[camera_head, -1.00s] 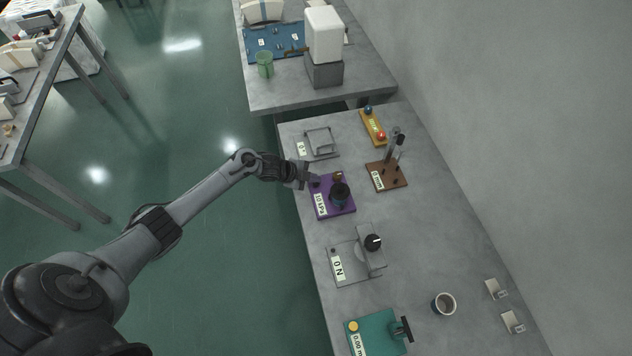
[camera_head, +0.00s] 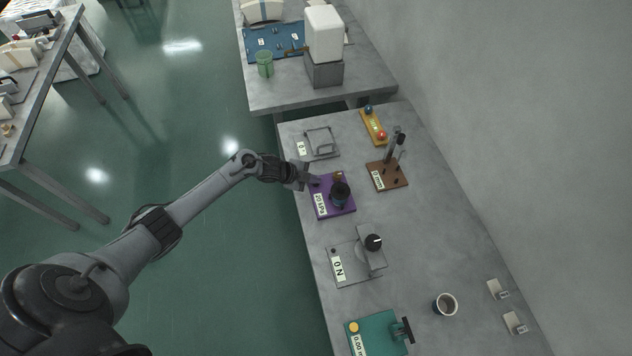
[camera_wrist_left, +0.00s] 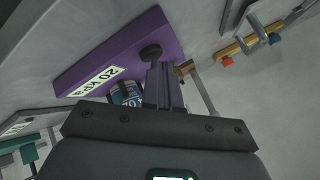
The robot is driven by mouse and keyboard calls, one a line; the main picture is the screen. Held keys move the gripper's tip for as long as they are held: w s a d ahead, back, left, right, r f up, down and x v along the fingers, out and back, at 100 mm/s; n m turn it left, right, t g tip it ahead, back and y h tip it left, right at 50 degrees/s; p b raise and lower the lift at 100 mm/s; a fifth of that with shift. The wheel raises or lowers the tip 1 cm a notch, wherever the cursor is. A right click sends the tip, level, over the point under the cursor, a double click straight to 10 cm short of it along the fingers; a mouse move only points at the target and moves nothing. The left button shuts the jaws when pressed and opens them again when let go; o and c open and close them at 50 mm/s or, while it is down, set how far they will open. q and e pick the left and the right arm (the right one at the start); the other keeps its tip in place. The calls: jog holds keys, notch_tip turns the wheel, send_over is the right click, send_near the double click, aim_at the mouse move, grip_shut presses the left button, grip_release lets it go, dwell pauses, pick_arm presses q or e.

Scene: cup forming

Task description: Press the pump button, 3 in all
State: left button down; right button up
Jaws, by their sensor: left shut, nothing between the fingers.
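The purple pump base (camera_head: 343,208) lies on the grey bench, with a dark blue cup (camera_head: 341,193) on it. Its label (camera_head: 320,204) reads 20 kPa, also in the left wrist view (camera_wrist_left: 97,82). The round black pump button (camera_wrist_left: 150,52) shows at the fingertips in the left wrist view. My left gripper (camera_head: 311,181) is shut and empty, its tips at the button's corner of the base. The fingers (camera_wrist_left: 155,68) appear to meet the button; whether they touch it I cannot tell. My right gripper is in neither view.
A grey frame device (camera_head: 320,143) stands behind the pump, and a brown stand (camera_head: 388,176) to its right. A grey press labelled 0 N (camera_head: 350,264) and a teal gauge base (camera_head: 372,335) are nearer. Bare bench lies to the right, around a coffee cup (camera_head: 445,304).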

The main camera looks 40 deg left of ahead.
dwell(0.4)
pick_arm(q)
jog(key=shift+r+p, duration=0.9)
jog(key=shift+r, duration=0.1)
notch_tip(320, 180, up, 5)
jog(key=p, duration=0.4)
jog(key=shift+p, duration=0.3)
dwell(0.4)
dwell(0.7)
dwell(1.1)
